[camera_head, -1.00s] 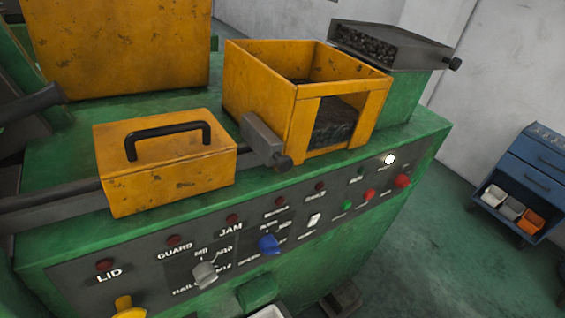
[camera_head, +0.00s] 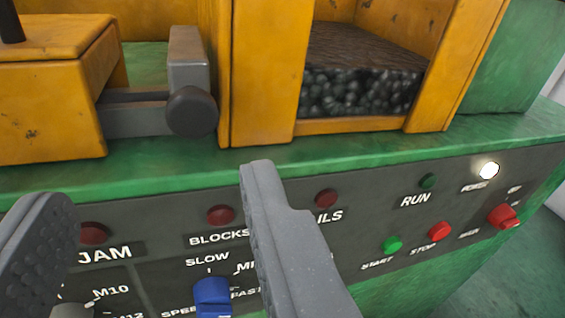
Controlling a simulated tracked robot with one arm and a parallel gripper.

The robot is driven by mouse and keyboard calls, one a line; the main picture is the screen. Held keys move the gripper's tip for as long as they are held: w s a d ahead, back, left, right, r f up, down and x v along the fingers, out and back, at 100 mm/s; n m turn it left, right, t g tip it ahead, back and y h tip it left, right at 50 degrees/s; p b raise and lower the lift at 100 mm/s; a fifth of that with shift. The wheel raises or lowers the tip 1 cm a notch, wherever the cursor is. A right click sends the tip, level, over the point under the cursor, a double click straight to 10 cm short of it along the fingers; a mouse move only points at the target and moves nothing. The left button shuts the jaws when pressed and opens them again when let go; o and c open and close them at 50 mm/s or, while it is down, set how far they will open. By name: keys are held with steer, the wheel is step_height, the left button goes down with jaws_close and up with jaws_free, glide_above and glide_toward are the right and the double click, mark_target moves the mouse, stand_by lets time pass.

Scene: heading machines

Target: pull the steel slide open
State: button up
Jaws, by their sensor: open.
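A grey steel slide (camera_head: 188,62) with an upright block and a flat bar stands between the yellow lidded box (camera_head: 50,110) and the yellow bin (camera_head: 262,85). A dark round knob (camera_head: 192,111) is on its front end. My gripper (camera_head: 155,190) is open and empty, with its two grey fingers wide apart in front of the machine. The knob appears above and between the fingertips, apart from them. The far part of the slide is hidden behind the box and block.
The yellow bin holds a dark mass of small pieces (camera_head: 358,92) behind its open front. Below the green ledge (camera_head: 340,145), the control panel (camera_head: 345,235) carries red lamps, a blue selector (camera_head: 212,295) and red and green buttons that stick out.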

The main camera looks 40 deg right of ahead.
mark_target(191, 122)
steer(key=shift+t+y, duration=0.3)
steer(key=shift+t, duration=0.3)
steer(key=x, duration=0.3)
steer(key=d+f+p+x, duration=0.1)
steer(key=x, duration=0.3)
steer(key=f+x, duration=0.1)
steer(key=x, duration=0.3)
steer(key=shift+d+f+p, duration=0.1)
steer(key=shift+d+p, duration=0.2)
steer(key=shift+c, duration=0.3)
steer(key=shift+a, duration=0.1)
jaws_close()
